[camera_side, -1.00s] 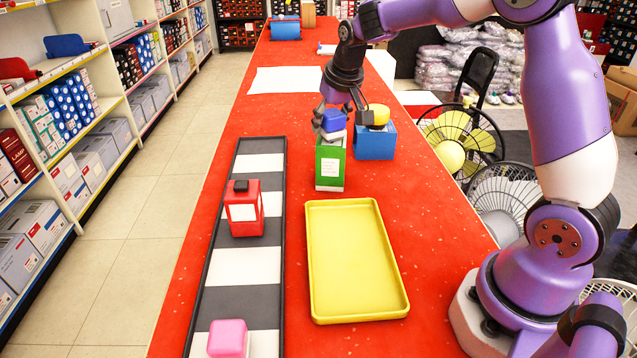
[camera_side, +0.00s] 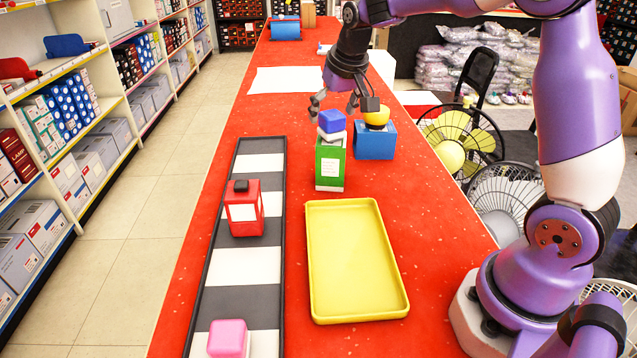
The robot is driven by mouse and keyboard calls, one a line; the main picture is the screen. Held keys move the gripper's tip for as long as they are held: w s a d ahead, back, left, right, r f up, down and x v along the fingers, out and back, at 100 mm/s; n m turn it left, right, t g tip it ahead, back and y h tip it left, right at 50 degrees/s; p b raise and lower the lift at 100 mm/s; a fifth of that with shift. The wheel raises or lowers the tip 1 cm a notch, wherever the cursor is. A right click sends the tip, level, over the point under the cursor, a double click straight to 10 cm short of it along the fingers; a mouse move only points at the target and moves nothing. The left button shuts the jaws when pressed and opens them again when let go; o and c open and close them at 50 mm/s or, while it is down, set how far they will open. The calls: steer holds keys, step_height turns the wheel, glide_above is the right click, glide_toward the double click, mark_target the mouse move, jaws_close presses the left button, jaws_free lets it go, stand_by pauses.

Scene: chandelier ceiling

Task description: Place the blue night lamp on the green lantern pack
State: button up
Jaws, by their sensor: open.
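The blue night lamp (camera_side: 331,121), a small blue block on a pale base, sits on top of the green lantern pack (camera_side: 330,165). The green pack stands upright on the red counter and has a white label. My gripper (camera_side: 337,108) is open and empty, just above the blue lamp, with its fingers apart. It looks clear of the lamp, though the exact gap is hard to judge from this side.
A blue box (camera_side: 375,143) with a yellow lamp (camera_side: 377,116) on it stands close at the right. A yellow tray (camera_side: 316,285) lies in front. A striped strip (camera_side: 245,265) at the left carries a red lantern (camera_side: 243,208) and a pink block (camera_side: 228,338).

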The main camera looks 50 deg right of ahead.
steer(key=v, duration=0.8)
steer(key=s+a+f+n+y, duration=0.1)
steer(key=s+a, duration=0.3)
steer(key=s, duration=0.4)
steer(key=s+a+f+n+t, duration=0.1)
steer(key=s+a+f+n, duration=0.2)
steer(key=s+a, duration=0.2)
steer(key=s, duration=0.3)
steer(key=shift+s+f+n+y, duration=0.3)
steer(key=shift+s+f+y, duration=0.05)
steer(key=shift+f+y, duration=0.05)
